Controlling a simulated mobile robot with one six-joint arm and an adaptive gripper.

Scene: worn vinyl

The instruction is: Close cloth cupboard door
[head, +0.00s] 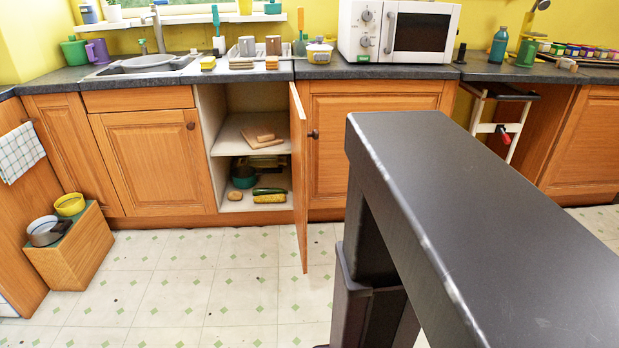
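An open cupboard (203,130) stands under the counter, with its wooden door (300,170) swung out toward me, seen almost edge-on. The door is hinged on the cupboard's right side, and a dark round knob (313,134) shows beside it. Inside are wooden boards (258,134) on the upper shelf, with a green pot (243,177) and a cucumber (270,190) below. No cloth shows inside this cupboard; a checked cloth (20,151) hangs at the far left. My gripper is not in view.
My own dark body parts fill the lower right and hide floor there. A wooden box (85,255) with two pots on top stands on the floor at left. A microwave (400,32) sits on the counter. The tiled floor (190,290) before the cupboard is clear.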

